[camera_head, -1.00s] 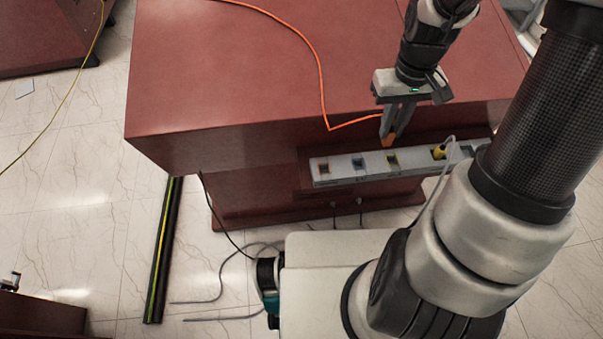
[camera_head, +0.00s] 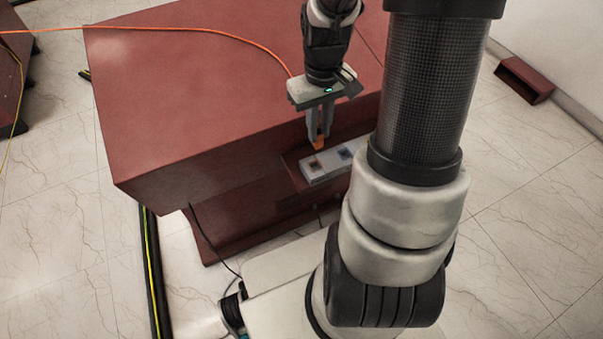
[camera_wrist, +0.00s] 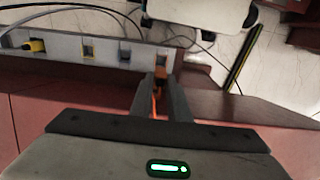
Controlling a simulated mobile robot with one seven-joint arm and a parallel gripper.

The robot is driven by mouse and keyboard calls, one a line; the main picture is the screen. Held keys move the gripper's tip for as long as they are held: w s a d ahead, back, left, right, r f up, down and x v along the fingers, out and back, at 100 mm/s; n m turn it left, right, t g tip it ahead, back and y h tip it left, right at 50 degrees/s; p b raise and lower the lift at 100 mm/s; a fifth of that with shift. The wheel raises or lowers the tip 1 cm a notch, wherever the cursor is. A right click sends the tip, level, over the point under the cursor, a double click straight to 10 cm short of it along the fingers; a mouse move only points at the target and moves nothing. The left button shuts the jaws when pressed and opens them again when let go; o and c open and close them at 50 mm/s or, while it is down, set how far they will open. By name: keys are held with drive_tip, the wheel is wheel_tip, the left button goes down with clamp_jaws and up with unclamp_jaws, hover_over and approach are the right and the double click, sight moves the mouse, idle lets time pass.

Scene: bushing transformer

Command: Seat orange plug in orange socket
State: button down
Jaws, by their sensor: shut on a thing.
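My gripper (camera_head: 318,138) is shut on the orange plug (camera_head: 319,143), which points down between the fingertips. The orange socket (camera_head: 313,165) is at the left end of the grey socket strip (camera_head: 318,177). In the head view the plug appears just above and behind this socket, apart from it. In the wrist view my gripper (camera_wrist: 160,80) has its fingertips just short of the orange socket (camera_wrist: 162,60). An orange cable (camera_wrist: 154,104) runs between the fingers; the plug itself is mostly hidden there. The exact gap cannot be told.
The strip rests in a recess of the red cabinet (camera_head: 220,90). My arm hides the strip's right part in the head view.

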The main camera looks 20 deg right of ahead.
drive_tip(key=shift+a+f, duration=0.15)
drive_tip(key=shift+f, duration=0.05)
wheel_tip(320, 180, down, 10)
drive_tip(key=b, duration=0.2)
drive_tip(key=shift+r+b, duration=0.2)
drive_tip(key=shift+b, duration=0.1)
drive_tip(key=shift+f, duration=0.2)
drive_tip(key=c, duration=1.7)
unclamp_jaws()
wheel_tip(320, 180, up, 12)
drive_tip(key=p, duration=0.3)
drive_tip(key=shift+r, duration=0.2)
